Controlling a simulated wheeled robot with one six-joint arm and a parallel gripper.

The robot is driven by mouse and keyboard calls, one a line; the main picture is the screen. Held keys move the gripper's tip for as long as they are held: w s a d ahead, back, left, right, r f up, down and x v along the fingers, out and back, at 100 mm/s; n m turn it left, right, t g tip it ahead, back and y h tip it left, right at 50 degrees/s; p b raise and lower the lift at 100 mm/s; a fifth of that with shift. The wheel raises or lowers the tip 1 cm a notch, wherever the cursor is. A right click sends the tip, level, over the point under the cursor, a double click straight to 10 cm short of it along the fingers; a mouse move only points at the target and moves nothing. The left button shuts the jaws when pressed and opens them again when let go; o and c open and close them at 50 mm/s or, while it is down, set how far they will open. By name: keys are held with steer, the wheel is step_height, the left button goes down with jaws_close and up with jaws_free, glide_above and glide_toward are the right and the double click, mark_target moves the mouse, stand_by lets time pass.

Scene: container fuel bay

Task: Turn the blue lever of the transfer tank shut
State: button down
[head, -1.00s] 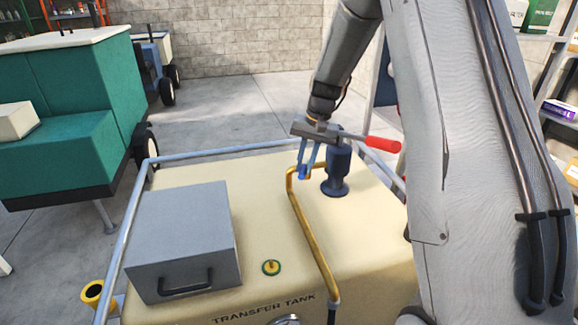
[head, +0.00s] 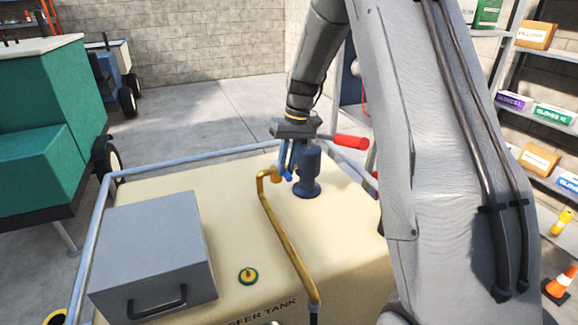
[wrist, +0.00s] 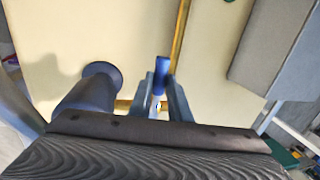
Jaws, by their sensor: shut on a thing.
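The transfer tank (head: 345,238) is a cream box below my arm, with a brass pipe (head: 285,238) running along its top. The blue lever (wrist: 160,75) stands beside the pipe's far end in the wrist view. My gripper (wrist: 160,88) is shut on the lever, with one grey finger on each side of it. In the head view my gripper (head: 287,168) points down at the pipe's bend, and the fingers largely hide the lever. The valve body under the lever is mostly hidden.
A dark blue hand pump (head: 308,173) with a red handle (head: 351,142) stands close to the right of my gripper. A rail (head: 190,158) edges the tank.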

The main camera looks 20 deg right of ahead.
steer(key=c, duration=1.6)
jaws_free()
steer(key=shift+c, duration=0.2)
step_height(320, 180, up, 8)
steer(key=d+b, duration=0.1)
steer(key=b, duration=0.1)
steer(key=shift+d+f, duration=0.15)
steer(key=shift+d, duration=0.15)
steer(key=shift+w, duration=0.1)
steer(key=s+a+f, duration=0.1)
steer(key=s+f, duration=0.2)
steer(key=s, duration=0.6)
steer(key=s+a+f+h, duration=0.1)
steer(key=s+a+f, duration=0.1)
steer(key=s, duration=0.7)
steer(key=s+a+f+m+t+h, duration=0.1)
steer(key=s+a+f, duration=0.1)
steer(key=s, duration=0.8)
steer(key=shift+a+f, duration=0.25)
steer(key=shift+f, duration=0.65)
steer(key=shift+c, duration=0.5)
